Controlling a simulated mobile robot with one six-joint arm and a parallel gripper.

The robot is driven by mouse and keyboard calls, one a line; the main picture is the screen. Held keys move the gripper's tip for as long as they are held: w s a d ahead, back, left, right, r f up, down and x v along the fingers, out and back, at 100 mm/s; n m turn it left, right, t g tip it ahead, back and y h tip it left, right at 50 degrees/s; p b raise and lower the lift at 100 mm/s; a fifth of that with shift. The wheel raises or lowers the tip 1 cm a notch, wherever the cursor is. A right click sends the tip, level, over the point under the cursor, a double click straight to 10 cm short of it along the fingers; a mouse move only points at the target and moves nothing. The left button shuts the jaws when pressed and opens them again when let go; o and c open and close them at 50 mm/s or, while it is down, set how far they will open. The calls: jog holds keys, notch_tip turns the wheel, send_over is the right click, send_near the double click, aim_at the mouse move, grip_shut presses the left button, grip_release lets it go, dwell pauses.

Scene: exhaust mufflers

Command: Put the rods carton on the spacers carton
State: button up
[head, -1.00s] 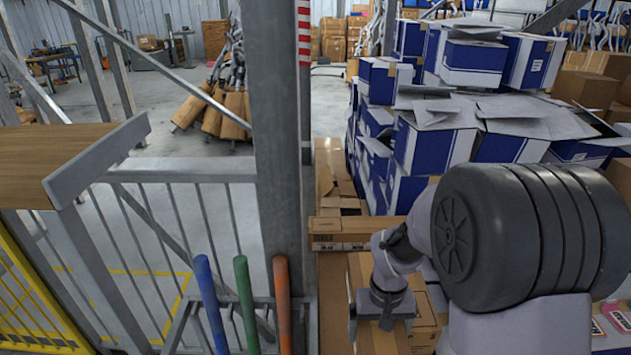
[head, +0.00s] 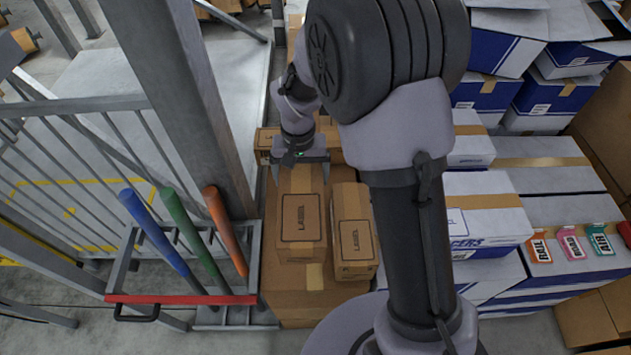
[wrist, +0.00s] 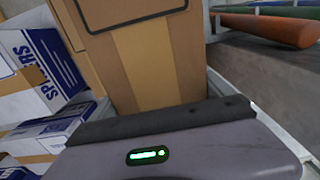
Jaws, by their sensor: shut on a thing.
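My gripper (head: 300,165) is shut on a brown taped carton (head: 302,218), gripping it at its far end. The carton's front shows a framed label print; I cannot read the word rods on it. In the wrist view the same carton (wrist: 160,60) fills the space beyond the gripper. I cannot tell whether it touches the larger brown carton (head: 295,310) below. A white-and-blue carton with partly readable lettering, apparently SPACERS (head: 486,238), lies to the right, beyond my arm. Its lettering also shows at the left of the wrist view (wrist: 42,65).
A second brown carton (head: 355,235) stands close beside the held one. A rack with blue, green and orange (head: 224,225) bars and a grey post (head: 190,100) are at the left.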

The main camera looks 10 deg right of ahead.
jog(key=shift+w+a+f, duration=0.1)
jog(key=shift+w, duration=0.15)
notch_tip(320, 180, down, 18)
jog(key=b, duration=0.7)
jog(key=shift+a+b, duration=0.1)
jog(key=shift+b, duration=0.25)
jog(key=o, duration=1.8)
jog(key=shift+s, duration=0.1)
notch_tip(320, 180, up, 16)
jog(key=p, duration=0.5)
jog(key=shift+s+f+p, duration=0.1)
jog(key=shift+p, duration=0.2)
jog(key=s+r, duration=0.1)
jog(key=r, duration=0.3)
jog(key=s+d+r+t, duration=0.1)
jog(key=s+r, duration=0.1)
jog(key=r, duration=0.2)
jog(key=s+d+r+m+t, duration=0.1)
jog(key=r, duration=0.3)
jog(key=shift+s+y, duration=0.35)
jog(key=shift+y, duration=0.05)
jog(key=s+r+t, duration=0.2)
jog(key=s+r, duration=0.3)
jog(key=s, duration=0.3)
jog(key=s+d+r+m+t+y, duration=0.1)
jog(key=s+r, duration=0.4)
jog(key=s, duration=0.4)
jog(key=shift+r+t, duration=0.25)
jog(key=shift+t, duration=0.15)
